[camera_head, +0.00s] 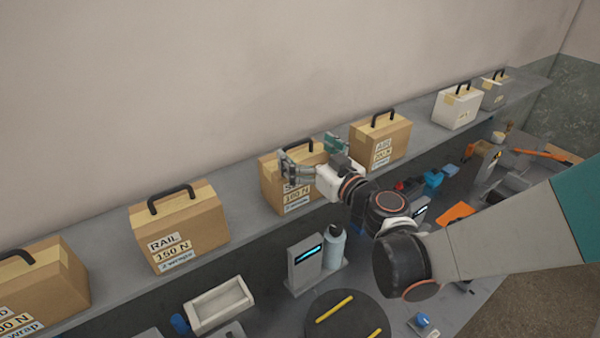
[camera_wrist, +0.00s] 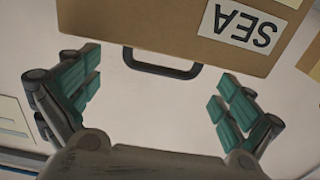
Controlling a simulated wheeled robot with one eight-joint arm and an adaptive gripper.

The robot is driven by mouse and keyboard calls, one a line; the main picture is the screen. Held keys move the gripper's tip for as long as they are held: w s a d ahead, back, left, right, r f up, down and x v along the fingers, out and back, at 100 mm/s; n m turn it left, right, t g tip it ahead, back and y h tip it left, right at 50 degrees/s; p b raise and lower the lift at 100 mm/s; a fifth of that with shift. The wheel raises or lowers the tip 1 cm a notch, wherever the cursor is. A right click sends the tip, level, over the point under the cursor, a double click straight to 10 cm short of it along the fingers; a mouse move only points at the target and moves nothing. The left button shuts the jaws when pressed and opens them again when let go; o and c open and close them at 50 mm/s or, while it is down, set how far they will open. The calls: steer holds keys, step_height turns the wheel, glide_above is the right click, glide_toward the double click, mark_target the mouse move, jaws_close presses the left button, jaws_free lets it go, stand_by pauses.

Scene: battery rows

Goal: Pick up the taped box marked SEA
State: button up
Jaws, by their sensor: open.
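The brown taped box marked SEA (camera_head: 271,190) stands on the long grey shelf (camera_head: 243,205), partly hidden by my gripper in the head view. In the wrist view the box (camera_wrist: 145,25) shows upside down, with its white SEA label (camera_wrist: 240,27). Its black handle (camera_wrist: 162,66) lies between the lines of my two fingers, a little beyond the fingertips. My gripper (camera_head: 312,155) is open at the top of the box, with nothing held. Its green-padded fingers show wide apart in the wrist view (camera_wrist: 158,92).
A box marked RAIL (camera_head: 180,232) stands to the left and another brown box (camera_head: 382,140) to the right. A white case (camera_head: 460,108) is farther right. Below, a bench holds a bottle (camera_head: 334,246), a device with a lit strip (camera_head: 305,262) and a tray (camera_head: 220,304).

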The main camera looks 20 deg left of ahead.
mark_target(297, 144)
steer(key=x, duration=0.3)
steer(key=shift+w+a+f, duration=0.15)
steer(key=shift+a, duration=0.05)
steer(key=c, duration=2.1)
steer(key=shift+c, duration=0.3)
